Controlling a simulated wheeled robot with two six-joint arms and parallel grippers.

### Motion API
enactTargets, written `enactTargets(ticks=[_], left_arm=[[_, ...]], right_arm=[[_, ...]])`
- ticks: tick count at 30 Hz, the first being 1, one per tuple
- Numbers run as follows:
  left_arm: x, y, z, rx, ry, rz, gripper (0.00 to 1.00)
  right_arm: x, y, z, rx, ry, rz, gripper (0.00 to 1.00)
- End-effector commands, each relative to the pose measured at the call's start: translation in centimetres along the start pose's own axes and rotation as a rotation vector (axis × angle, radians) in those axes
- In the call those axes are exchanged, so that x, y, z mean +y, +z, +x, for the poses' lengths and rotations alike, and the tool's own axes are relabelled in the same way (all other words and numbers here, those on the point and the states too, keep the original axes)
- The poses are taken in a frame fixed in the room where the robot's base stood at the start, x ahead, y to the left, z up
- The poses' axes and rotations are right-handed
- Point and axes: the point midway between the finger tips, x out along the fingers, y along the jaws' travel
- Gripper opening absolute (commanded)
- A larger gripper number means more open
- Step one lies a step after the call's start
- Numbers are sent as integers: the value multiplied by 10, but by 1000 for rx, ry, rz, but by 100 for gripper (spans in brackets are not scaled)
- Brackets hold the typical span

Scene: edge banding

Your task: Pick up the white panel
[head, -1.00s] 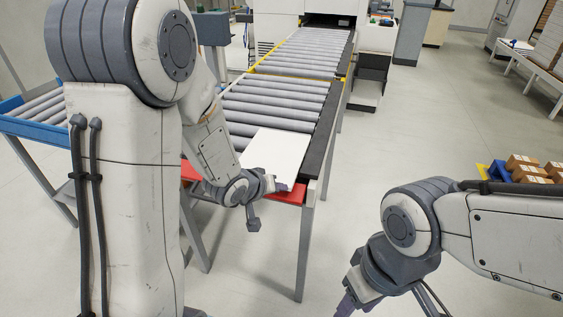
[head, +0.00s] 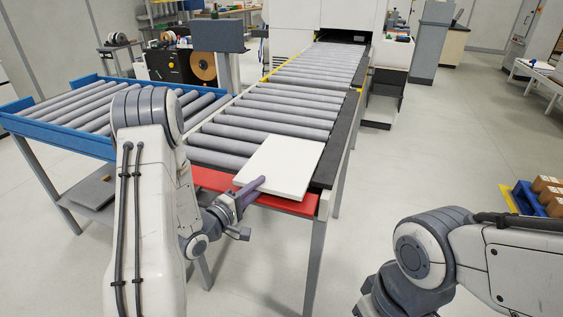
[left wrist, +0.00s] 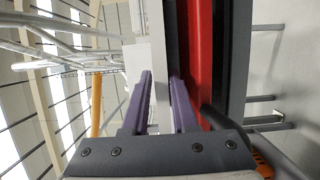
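The white panel (head: 282,165) is a flat board at the near end of the roller conveyor, over its red end rail. My left gripper (head: 248,190) is at the panel's near-left corner, with one purple finger showing over the top face. In the left wrist view the panel's edge (left wrist: 158,60) runs as a white strip between the two fingers (left wrist: 160,90). The fingers stand close to both its faces and appear shut on it; the lower finger is hidden in the head view. My right arm is at the lower right, and its gripper is out of view.
The roller conveyor (head: 285,107) runs back to a white machine. The red end rail (head: 215,180) lies under the panel's near edge. A blue-framed roller table (head: 60,128) stands at the left. Boxes (head: 548,188) lie at the far right. The floor right of the conveyor is clear.

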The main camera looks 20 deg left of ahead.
Motion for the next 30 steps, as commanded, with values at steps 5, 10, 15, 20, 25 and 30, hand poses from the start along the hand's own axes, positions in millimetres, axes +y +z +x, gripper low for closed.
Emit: enactTargets(ticks=[5, 10, 15, 20, 25, 30], left_arm=[[0, 4, 15, -4, -1, 1, 26], [-1, 9, 40, -5, 0, 1, 26], [-1, 7, 57, 0, 0, 1, 26], [-2, 6, 59, 2, -2, 0, 26], [-2, 6, 58, 3, -2, 1, 0], [-2, 5, 58, 3, -2, 1, 0]], right_arm=[[0, 0, -2, 0, 0, 0, 50], [-1, 0, -8, 0, 0, 0, 50], [-1, 0, -9, 0, 0, 0, 50], [-1, 0, -9, 0, 0, 0, 50], [-1, 0, -9, 0, 0, 0, 50], [-1, 0, -9, 0, 0, 0, 50]])
